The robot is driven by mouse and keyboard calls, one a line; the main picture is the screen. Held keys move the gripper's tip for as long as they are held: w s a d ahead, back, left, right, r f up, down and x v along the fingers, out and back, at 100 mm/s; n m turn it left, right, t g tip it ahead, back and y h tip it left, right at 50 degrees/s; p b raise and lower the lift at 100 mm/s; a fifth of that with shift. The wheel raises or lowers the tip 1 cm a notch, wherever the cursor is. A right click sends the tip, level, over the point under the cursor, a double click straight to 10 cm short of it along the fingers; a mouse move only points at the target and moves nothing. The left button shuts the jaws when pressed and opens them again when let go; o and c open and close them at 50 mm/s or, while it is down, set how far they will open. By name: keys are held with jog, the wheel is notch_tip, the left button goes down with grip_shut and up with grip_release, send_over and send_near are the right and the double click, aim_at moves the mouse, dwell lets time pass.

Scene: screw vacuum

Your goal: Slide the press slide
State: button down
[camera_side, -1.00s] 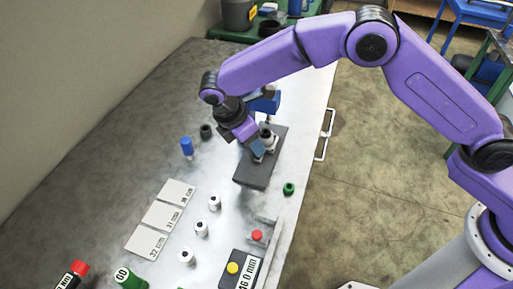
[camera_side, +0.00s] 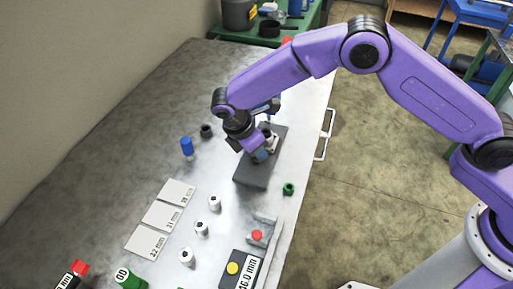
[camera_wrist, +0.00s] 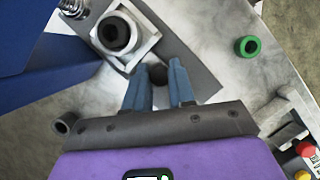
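The press stands on a dark grey base plate (camera_side: 252,175). A small dark round knob (camera_wrist: 158,74) sits at the holder's near side. My gripper (camera_wrist: 160,70) is over the plate, its two blue fingers pointing at the knob, one on each side. The gap about matches the knob's width; I cannot tell if they touch it. In the side view my gripper (camera_side: 259,156) hides part of the holder.
A blue press body (camera_wrist: 40,70) fills the wrist view's left. A green nut (camera_side: 288,188) lies right of the plate. A blue-capped part (camera_side: 187,147) and a dark ring (camera_side: 206,131) stand left. Buttons (camera_side: 233,268), white labelled plates (camera_side: 162,216) and white-capped parts (camera_side: 214,203) are nearer.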

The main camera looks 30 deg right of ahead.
jog(key=shift+w+d, duration=1.35)
jog(key=c, duration=1)
grip_release()
jog(key=shift+o, duration=0.3)
jog(key=shift+a, duration=0.1)
jog(key=shift+a+r, duration=0.1)
jog(key=shift+r, duration=0.2)
jog(key=v, duration=1.7)
jog(key=shift+s+f, duration=0.1)
